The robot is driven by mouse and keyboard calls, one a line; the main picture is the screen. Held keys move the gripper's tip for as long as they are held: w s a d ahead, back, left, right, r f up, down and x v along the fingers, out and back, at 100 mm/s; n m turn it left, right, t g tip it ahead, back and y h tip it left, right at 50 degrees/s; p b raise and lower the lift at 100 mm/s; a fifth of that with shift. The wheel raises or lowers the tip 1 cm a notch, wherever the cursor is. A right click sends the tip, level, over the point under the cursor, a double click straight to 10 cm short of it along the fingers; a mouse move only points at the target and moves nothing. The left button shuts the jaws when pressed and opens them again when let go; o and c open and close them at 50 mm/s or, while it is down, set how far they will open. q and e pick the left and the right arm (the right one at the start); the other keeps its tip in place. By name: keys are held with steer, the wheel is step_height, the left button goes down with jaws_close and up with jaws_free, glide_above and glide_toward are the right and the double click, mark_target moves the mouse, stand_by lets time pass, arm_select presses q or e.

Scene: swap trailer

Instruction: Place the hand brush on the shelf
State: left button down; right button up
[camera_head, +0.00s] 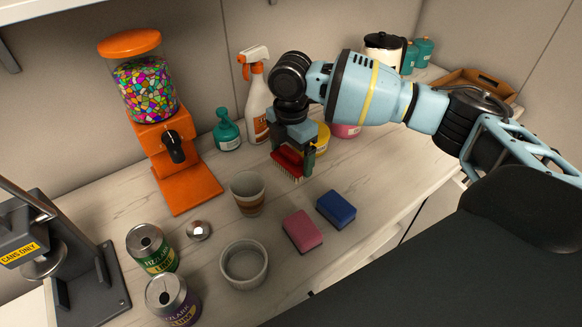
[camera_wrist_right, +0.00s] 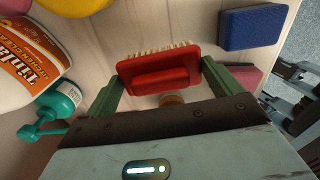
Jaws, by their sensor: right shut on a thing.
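The red hand brush (camera_head: 287,166) with pale bristles is held over the counter by my right gripper (camera_head: 296,150). In the right wrist view the brush (camera_wrist_right: 160,72) sits between the two green fingers of the gripper (camera_wrist_right: 165,80), which are shut on it. Its bristles face away from the palm. In the head view the brush is partly hidden by the fingers, and I cannot tell how far it is above the counter. Part of a shelf (camera_head: 60,7) shows at the top left. My left gripper is not in view.
A spray bottle (camera_head: 257,95), teal pump bottle (camera_head: 227,130) and yellow container (camera_head: 321,138) stand close around the gripper. A cup (camera_head: 248,193), pink sponge (camera_head: 302,231) and blue sponge (camera_head: 336,209) are in front. A candy dispenser (camera_head: 160,125) stands left.

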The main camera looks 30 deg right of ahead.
mark_target(291, 169)
steer(key=shift+f, duration=2.25)
steer(key=shift+f, duration=0.25)
steer(key=o, duration=0.7)
steer(key=shift+f, duration=0.1)
step_height(291, 169, up, 8)
steer(key=shift+d+r, duration=0.1)
steer(key=shift+c, duration=0.2)
